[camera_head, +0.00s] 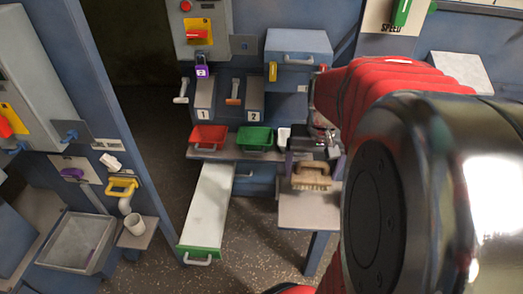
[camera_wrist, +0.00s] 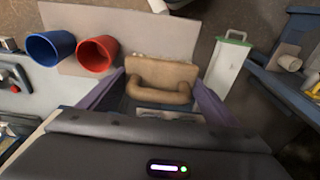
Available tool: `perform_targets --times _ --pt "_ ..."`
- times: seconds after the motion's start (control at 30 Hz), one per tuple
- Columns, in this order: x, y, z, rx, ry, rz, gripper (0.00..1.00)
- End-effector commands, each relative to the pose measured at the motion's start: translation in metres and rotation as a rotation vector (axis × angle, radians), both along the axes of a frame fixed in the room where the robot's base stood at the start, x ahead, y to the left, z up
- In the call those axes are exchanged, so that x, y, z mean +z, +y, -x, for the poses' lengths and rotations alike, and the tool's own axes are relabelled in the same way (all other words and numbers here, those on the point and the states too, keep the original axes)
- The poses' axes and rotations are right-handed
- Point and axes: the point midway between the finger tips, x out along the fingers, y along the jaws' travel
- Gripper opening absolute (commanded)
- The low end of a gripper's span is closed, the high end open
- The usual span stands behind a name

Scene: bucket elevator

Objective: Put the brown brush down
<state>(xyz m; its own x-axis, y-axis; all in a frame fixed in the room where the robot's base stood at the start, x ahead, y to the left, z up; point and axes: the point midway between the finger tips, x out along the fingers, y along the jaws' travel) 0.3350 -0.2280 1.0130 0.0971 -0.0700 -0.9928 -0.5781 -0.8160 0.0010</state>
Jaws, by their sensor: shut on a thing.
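The brown brush (camera_head: 312,177) has a wooden block, a looped handle and pale bristles pointing down. My gripper (camera_head: 313,164) is shut on it from above in the head view. In the wrist view the purple fingers of my gripper (camera_wrist: 160,80) stand on both sides of the brush's handle (camera_wrist: 158,92). The brush shows over the back part of a small pale shelf (camera_head: 308,212); I cannot tell whether its bristles touch the surface. My arm hides the area to the right.
A blue cup (camera_wrist: 50,48) and a red cup (camera_wrist: 97,55) stand left of the brush in the wrist view. A red bin (camera_head: 208,136) and a green bin (camera_head: 256,138) sit left of it in the head view. A long pale drawer (camera_head: 212,205) sticks out lower left.

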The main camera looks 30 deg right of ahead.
Motion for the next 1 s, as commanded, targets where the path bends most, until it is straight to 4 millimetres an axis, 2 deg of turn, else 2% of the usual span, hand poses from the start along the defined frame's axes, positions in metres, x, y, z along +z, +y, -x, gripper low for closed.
perform_targets --times 0.23,0.33,0.7,1.0 --pt "-0.001 0.004 -0.003 0.013 0.000 0.000 0.48" --pt "-0.007 0.004 -0.003 0.015 0.001 -0.001 0.48" --pt "-0.059 0.005 -0.003 0.016 0.002 -0.002 0.48" --pt "-0.062 0.005 -0.004 0.016 -0.001 0.001 0.48"
